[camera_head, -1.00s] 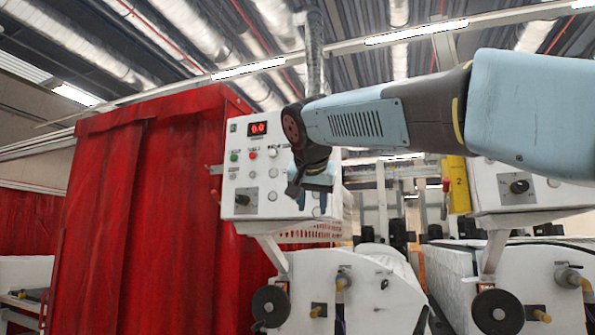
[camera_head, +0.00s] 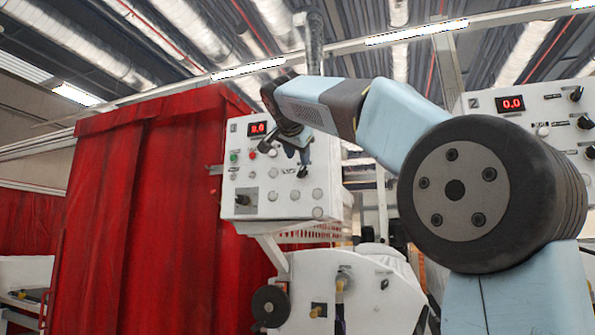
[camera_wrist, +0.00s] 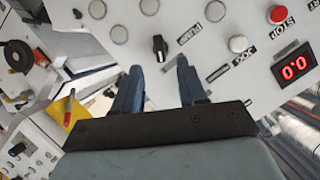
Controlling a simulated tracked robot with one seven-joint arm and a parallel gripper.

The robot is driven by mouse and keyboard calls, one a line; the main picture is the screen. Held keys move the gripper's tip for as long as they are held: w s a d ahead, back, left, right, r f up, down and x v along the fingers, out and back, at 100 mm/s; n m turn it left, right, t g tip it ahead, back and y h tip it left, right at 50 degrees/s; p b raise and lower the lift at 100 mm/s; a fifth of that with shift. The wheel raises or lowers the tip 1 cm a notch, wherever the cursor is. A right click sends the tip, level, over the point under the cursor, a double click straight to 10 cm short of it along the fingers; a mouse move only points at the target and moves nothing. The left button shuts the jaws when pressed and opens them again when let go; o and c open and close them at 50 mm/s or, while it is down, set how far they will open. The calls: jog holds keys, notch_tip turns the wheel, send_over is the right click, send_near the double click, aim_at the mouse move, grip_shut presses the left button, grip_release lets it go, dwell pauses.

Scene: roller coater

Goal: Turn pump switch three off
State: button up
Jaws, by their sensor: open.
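The white control panel (camera_head: 295,207) stands left of centre in the head view, with a red lit display, buttons and a dial. My gripper (camera_head: 304,157) is in front of its upper right part and hides some controls. In the wrist view my open gripper (camera_wrist: 162,88) has its two blue fingers apart with nothing between them. A black pump switch (camera_wrist: 159,45) shows just beyond the fingertips, roughly between them in the picture. The label "PUMP" is beside it. I cannot read its number, and no touch is visible.
A red curtain (camera_head: 150,220) hangs left of the panel. A second panel (camera_head: 478,110) with black knobs stands at the right, partly behind my arm.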

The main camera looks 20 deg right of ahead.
aim_at(301, 170)
jog(key=x, duration=0.7)
jog(key=shift+w+d+f, duration=0.15)
jog(key=shift+w+d, duration=0.05)
jog(key=shift+w, duration=0.1)
